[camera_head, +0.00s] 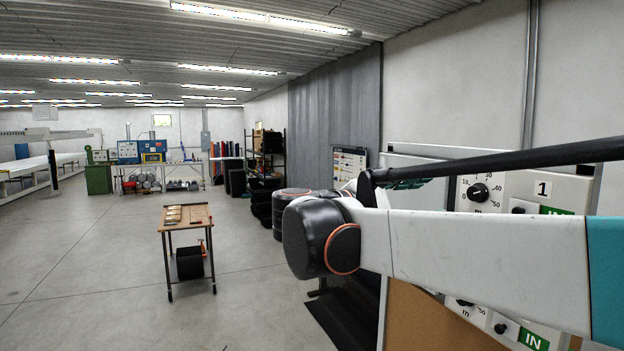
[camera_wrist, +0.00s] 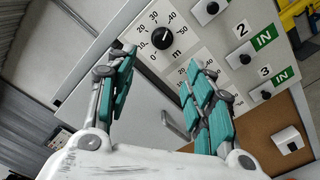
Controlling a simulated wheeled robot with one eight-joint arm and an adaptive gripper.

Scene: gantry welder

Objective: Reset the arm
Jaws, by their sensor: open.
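My arm reaches across the right side of the head view, white with a black joint and a teal band. In the wrist view my gripper (camera_wrist: 157,98) has its two teal-padded fingers spread wide apart with nothing between them. It is in front of a white control panel (camera_wrist: 205,50) with a black dial knob (camera_wrist: 162,38). In the head view my arm hides most of the gripper; only a bit of teal finger shows behind it. The panel also shows in the head view (camera_head: 513,186), partly covered by my arm.
Switches labelled 2 and 3 (camera_wrist: 266,94) sit on the panel beside a brown board (camera_wrist: 255,130). A small wooden-topped cart (camera_head: 186,217) stands on the floor at the left. Black rolls and a shelf line the wall behind. The concrete floor at the left is open.

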